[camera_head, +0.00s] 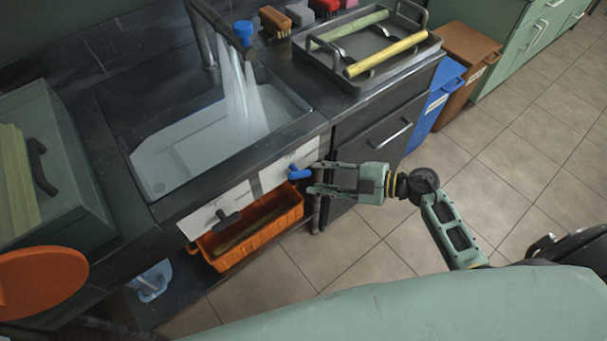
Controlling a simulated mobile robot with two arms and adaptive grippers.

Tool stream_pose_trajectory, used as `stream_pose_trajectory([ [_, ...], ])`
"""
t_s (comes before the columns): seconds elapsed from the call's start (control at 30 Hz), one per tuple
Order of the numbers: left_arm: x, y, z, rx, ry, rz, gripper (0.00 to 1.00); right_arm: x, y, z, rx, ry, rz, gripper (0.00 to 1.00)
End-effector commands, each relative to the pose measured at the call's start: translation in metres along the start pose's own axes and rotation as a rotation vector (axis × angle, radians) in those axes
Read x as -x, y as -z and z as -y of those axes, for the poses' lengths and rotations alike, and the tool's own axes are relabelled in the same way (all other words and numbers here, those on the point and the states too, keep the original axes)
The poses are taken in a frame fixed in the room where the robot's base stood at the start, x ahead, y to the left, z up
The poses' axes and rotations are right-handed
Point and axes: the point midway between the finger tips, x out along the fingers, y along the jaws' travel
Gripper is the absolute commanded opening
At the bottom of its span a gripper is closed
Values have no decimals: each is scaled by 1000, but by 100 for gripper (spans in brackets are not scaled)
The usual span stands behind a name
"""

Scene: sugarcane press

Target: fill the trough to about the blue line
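The trough (160,196) is a grey basin set into the dark counter. A blue lever (298,174) sticks out of the pale front panel below the trough. My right gripper (313,177) is open, its fingertips just right of the blue lever; I cannot tell whether they touch it. My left gripper is not in view.
A black handle (228,218) is on the same panel, above an orange crate (262,250). A tray (372,82) with green and yellow rods and several brushes stand behind. Blue (433,100) and brown (468,52) bins stand right. Tiled floor is free.

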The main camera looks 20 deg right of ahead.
Motion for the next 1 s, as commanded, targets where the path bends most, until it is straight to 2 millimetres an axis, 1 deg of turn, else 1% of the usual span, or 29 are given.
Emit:
stream_pose_trajectory([
  [0.03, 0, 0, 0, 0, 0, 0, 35, -10, 1, -1, -1, -4, -2, 35],
  [0.1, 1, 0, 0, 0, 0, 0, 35, -22, 1, -1, -1, -4, -3, 35],
  [0.2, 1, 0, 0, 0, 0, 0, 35, -36, 1, -1, -1, -3, -2, 35],
  [0.3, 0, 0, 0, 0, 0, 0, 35, -46, 0, -1, -1, -3, -1, 35],
  [0.43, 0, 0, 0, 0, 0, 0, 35, -52, 0, 0, 2, -2, 1, 35],
  [0.67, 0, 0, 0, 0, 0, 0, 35, -52, 0, 0, 2, -2, 1, 35],
  [1.0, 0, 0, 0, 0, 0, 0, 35, -52, 0, 2, 0, 2, 1, 6],
])
